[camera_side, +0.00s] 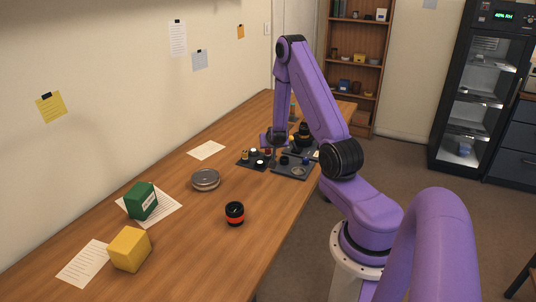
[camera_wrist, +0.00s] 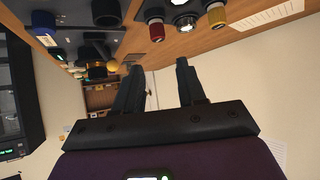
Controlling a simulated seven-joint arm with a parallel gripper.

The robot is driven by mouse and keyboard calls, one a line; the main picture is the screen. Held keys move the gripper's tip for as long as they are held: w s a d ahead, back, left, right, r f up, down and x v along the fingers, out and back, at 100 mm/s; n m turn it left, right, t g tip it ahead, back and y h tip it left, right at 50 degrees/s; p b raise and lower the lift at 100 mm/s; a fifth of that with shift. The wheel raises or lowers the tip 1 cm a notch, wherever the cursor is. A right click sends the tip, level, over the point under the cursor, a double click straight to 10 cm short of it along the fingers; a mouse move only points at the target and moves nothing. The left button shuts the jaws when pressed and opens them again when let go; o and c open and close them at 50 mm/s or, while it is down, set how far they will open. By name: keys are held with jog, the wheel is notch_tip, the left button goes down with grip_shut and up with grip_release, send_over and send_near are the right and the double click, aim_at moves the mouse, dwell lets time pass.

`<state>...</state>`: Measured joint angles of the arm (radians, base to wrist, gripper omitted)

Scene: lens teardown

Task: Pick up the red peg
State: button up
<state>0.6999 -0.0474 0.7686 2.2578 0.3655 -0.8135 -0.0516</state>
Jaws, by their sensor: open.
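The red peg (camera_wrist: 157,31) shows near the top of the wrist view, standing on a dark board. In the wrist view it lies beyond my fingertips, sideways between the lines of the two fingers, and no finger touches it. My gripper (camera_wrist: 159,65) is open, with nothing between its fingers. In the side view my gripper (camera_side: 267,141) hangs over the far dark boards, and a small red spot just below it (camera_side: 268,151) looks like the peg, partly hidden.
Near the red peg are a silver-topped part (camera_wrist: 184,20), a yellow peg (camera_wrist: 216,15) and a black cylinder (camera_wrist: 106,12). A blue peg (camera_wrist: 43,22) stands farther off. A black-and-red lens piece (camera_side: 235,213), round dish (camera_side: 206,180), green box (camera_side: 142,201) and yellow cube (camera_side: 129,249) are nearer.

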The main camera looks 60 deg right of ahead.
aim_at(268, 153)
jog(key=x, duration=0.9)
jog(key=shift+a, duration=0.1)
jog(key=shift+s+x, duration=0.15)
jog(key=shift+x, duration=1.15)
jog(key=shift+s+x, duration=0.1)
jog(key=shift+x, duration=1.2)
jog(key=shift+f, duration=0.15)
jog(key=c, duration=0.7)
